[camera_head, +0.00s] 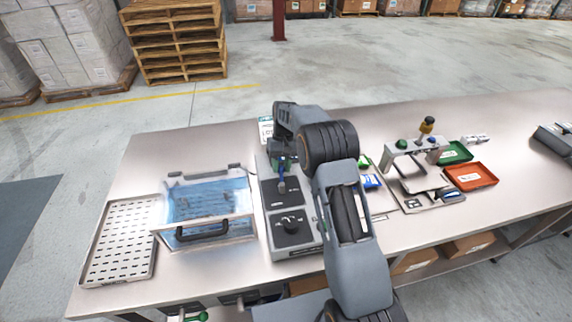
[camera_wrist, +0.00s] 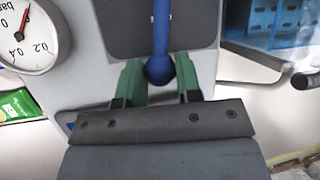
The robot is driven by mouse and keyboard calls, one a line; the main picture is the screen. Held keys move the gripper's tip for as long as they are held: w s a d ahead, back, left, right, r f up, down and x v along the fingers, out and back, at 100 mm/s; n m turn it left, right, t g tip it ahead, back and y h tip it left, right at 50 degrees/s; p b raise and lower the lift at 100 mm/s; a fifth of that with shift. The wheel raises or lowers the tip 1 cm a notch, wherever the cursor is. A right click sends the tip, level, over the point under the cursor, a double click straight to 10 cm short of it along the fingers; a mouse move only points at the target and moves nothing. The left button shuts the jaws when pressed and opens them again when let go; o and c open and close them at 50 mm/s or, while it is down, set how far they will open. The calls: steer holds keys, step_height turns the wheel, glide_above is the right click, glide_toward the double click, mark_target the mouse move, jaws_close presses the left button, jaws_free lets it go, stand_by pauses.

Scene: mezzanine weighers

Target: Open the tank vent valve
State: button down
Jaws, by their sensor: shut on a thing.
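A blue lever with a round ball end (camera_wrist: 159,70) stands in front of a dark plate (camera_wrist: 120,28) on a grey panel. In the wrist view my gripper (camera_wrist: 159,82) has its green fingers on either side of the ball and is shut on it. My arm hides part of the box.
A black knob (camera_head: 291,224) sits on the box's lower plate. A clear blue tank (camera_head: 205,198) with a black handle stands left of it, beside a slotted tray (camera_head: 122,240). Green (camera_head: 453,153) and red (camera_head: 471,176) trays lie right. The table's back left is clear.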

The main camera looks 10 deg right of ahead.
steer(key=shift+w+a+n+h, duration=0.1)
steer(key=shift+a+n+h, duration=0.3)
steer(key=shift+a+n, duration=0.3)
steer(key=c, duration=0.8)
jaws_free()
steer(key=shift+d, duration=0.1)
steer(key=p+v, duration=0.3)
steer(key=v, duration=1.1)
steer(key=shift+p, duration=0.35)
steer(key=shift+w+f, duration=0.1)
steer(key=shift+f, duration=0.05)
